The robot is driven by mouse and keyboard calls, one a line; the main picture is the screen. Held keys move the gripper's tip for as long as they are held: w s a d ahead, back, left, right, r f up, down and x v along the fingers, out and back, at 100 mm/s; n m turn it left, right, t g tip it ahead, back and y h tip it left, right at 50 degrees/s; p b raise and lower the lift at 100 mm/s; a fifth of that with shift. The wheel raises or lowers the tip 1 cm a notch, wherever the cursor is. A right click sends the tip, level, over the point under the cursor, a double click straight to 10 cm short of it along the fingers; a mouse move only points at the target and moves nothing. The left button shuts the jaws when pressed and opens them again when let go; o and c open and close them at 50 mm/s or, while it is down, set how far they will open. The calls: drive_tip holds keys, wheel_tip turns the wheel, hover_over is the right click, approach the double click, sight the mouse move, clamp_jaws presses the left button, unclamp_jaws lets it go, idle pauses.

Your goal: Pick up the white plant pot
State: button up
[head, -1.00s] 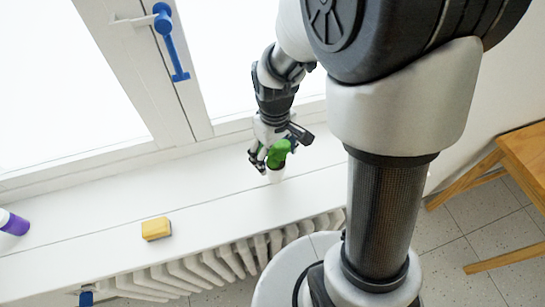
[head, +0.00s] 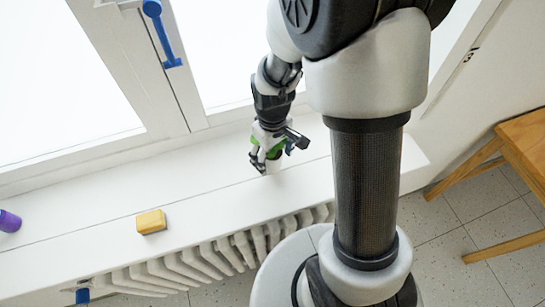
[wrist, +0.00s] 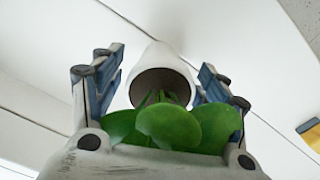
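The white plant pot (head: 273,166) stands on the white windowsill, mostly hidden by my gripper (head: 266,158) in the head view. Its green leaves (head: 275,150) show in part behind the fingers. In the wrist view, the white pot (wrist: 160,57) lies between my two blue-padded fingers, with its dark opening facing the camera. The green leaves (wrist: 178,125) fill the space close to the palm. My gripper (wrist: 160,75) is open, with a finger on each side of the pot and visible gaps between them and it.
A yellow sponge-like block (head: 151,221) and a purple object (head: 9,221) sit on the sill (head: 90,215) to the left. The window frame with a blue handle (head: 163,35) rises behind. A radiator (head: 190,262) is below the sill. A wooden table (head: 525,140) stands at right.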

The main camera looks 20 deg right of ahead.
drive_tip(key=c, duration=1.2)
drive_tip(key=shift+r, duration=0.1)
